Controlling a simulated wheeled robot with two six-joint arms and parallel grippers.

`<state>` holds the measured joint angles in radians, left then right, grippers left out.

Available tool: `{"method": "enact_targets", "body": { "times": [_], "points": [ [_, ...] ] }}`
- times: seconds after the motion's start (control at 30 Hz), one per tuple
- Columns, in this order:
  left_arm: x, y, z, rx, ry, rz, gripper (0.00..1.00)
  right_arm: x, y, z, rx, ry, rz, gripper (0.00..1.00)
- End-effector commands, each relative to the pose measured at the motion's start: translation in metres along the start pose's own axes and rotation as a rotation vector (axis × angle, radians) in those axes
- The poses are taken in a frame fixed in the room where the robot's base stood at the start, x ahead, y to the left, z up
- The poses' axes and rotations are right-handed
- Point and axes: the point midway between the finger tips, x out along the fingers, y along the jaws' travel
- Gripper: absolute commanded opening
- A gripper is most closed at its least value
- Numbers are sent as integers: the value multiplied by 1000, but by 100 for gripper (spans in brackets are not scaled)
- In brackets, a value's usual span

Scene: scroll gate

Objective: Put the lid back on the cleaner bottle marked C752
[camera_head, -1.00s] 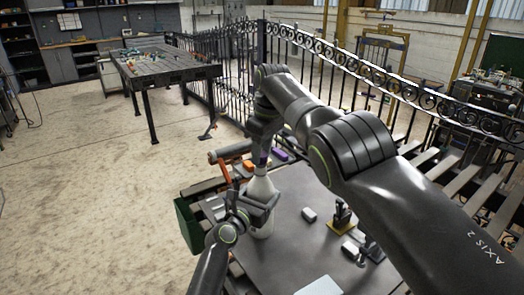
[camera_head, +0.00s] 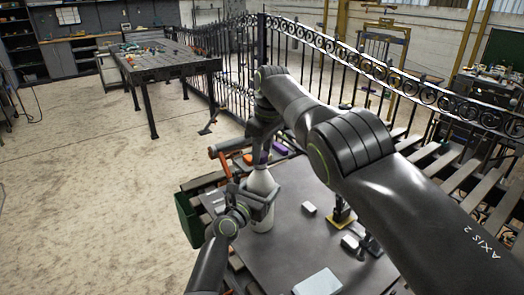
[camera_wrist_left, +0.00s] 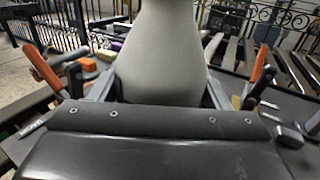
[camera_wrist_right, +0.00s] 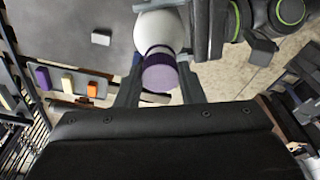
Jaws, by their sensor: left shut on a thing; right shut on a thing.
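The white cleaner bottle (camera_head: 261,183) stands upright near the left side of the dark table. My left gripper (camera_head: 259,203) is shut around its body; the pale bottle also fills the middle of the left wrist view (camera_wrist_left: 160,60). My right gripper (camera_head: 262,150) is above the bottle, shut on the purple lid (camera_wrist_right: 160,75). In the right wrist view the lid is in line with the bottle's top (camera_wrist_right: 160,32), with a darker purple band between them. I cannot tell whether the lid is seated. No C752 marking is readable.
The dark table (camera_head: 290,245) holds a small white block (camera_head: 309,208), a yellow-based tool (camera_head: 341,217) and a pale flat box (camera_head: 318,283). A green bin (camera_head: 188,218) is at the table's left edge. Orange and purple items lie behind the bottle. An iron gate stands beyond.

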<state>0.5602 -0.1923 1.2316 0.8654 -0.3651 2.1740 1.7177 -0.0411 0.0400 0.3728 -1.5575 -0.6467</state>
Motion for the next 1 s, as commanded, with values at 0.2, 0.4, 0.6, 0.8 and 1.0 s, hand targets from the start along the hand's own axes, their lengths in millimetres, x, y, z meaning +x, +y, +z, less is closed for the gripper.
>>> {"method": "enact_targets", "body": {
  "times": [0.2, 0.4, 0.6, 0.8, 1.0],
  "points": [
    [0, 0, -1, 1, -1, -1, 30, 6, 0, 1, 0, 0, 0, 14],
    [0, 0, -1, 2, -1, -1, 30, 10, 0, 2, 0, 0, 0, 14],
    [0, 0, 0, 0, -1, -1, 7, 9, 0, 1, 0, 0, 0, 55],
    [0, 0, 0, 0, -1, 0, 7, 9, 0, 1, 0, 0, 0, 57],
    [0, 0, 0, 0, -1, 0, 7, 9, 0, 1, 0, 0, 0, 80]
  ]
}}
